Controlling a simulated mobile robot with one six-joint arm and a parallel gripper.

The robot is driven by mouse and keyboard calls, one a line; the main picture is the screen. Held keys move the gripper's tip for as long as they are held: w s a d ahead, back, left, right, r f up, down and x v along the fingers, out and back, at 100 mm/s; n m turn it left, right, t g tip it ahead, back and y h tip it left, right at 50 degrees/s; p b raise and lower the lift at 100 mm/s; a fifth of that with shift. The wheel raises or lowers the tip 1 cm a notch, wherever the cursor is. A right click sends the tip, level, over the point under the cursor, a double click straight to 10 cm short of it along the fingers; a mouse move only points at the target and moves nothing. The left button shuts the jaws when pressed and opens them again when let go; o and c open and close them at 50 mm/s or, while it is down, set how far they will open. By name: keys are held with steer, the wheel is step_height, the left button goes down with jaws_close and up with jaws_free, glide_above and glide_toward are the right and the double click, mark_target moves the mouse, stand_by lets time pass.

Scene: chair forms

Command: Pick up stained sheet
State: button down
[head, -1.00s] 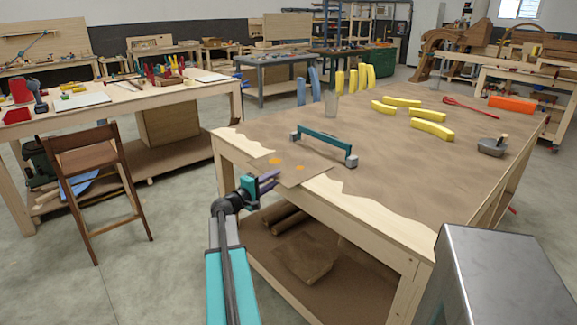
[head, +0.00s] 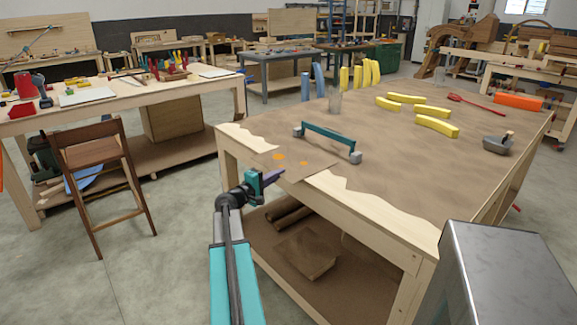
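The stained sheet (head: 317,164) is a thin brown sheet with orange spots. It lies at the near left edge of the large workbench (head: 395,232), and its near corner reaches the bench edge.
A teal bar clamp or handle (head: 329,137) with grey ends stands just behind the sheet. A clear cup (head: 335,101), blue and yellow curved pieces, a red spoon-like tool and a grey pan-like object (head: 497,145) are further back. A wooden chair (head: 98,165) stands left on open floor.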

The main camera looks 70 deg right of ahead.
steer(key=shift+r, duration=1)
steer(key=shift+r+b, duration=0.3)
steer(key=shift+r, duration=0.55)
steer(key=a+r, duration=0.1)
steer(key=a, duration=1.2)
steer(key=shift+a+r+p, duration=0.15)
steer(key=shift+r+p, duration=0.05)
steer(key=shift+p, duration=0.1)
steer(key=shift+p, duration=0.8)
